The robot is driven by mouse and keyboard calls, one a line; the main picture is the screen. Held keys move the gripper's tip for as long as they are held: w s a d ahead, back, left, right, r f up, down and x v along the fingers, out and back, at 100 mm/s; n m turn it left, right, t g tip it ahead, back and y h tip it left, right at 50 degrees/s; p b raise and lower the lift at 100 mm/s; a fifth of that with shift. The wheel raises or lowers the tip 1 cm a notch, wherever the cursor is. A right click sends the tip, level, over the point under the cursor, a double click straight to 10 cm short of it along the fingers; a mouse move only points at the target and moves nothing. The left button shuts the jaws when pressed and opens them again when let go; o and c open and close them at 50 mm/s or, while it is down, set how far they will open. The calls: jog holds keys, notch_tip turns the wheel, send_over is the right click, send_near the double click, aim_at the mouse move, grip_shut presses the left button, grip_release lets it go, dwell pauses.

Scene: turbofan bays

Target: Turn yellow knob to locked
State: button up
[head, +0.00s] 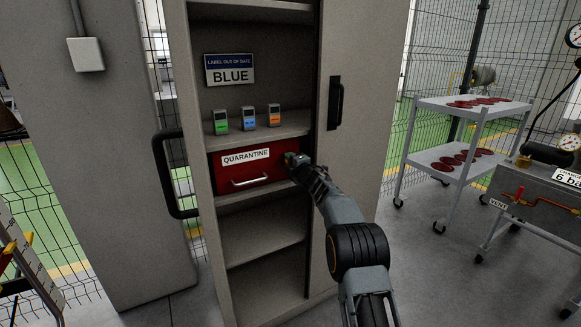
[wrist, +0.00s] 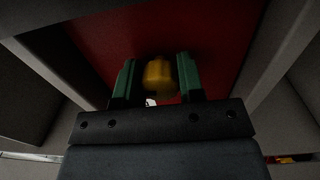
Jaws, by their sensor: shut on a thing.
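The yellow knob (wrist: 158,75) is on the red front of the quarantine drawer (head: 228,172), at the drawer's right end. In the wrist view the knob sits between the two green fingers of my gripper (wrist: 157,82), which is shut on it. In the head view my gripper (head: 296,160) reaches the drawer's right side and mostly hides the knob. The knob's lock markings cannot be read. The drawer has a white QUARANTINE label (head: 246,156) and a silver handle (head: 250,181), and looks closed.
Three small devices, green (head: 221,121), blue (head: 248,118) and orange (head: 274,115), stand on the shelf above the drawer. A BLUE sign (head: 229,69) hangs behind them. Cabinet walls stand close on both sides of my gripper. A white cart (head: 462,105) is at the right.

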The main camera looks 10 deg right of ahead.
jog(key=shift+n+b, duration=0.3)
jog(key=shift+n, duration=0.5)
jog(key=o, duration=0.9)
jog(key=shift+s, duration=0.1)
jog(key=b+v, duration=0.2)
jog(key=v, duration=1.1)
jog(key=shift+s+d, duration=0.1)
jog(key=shift+s, duration=0.2)
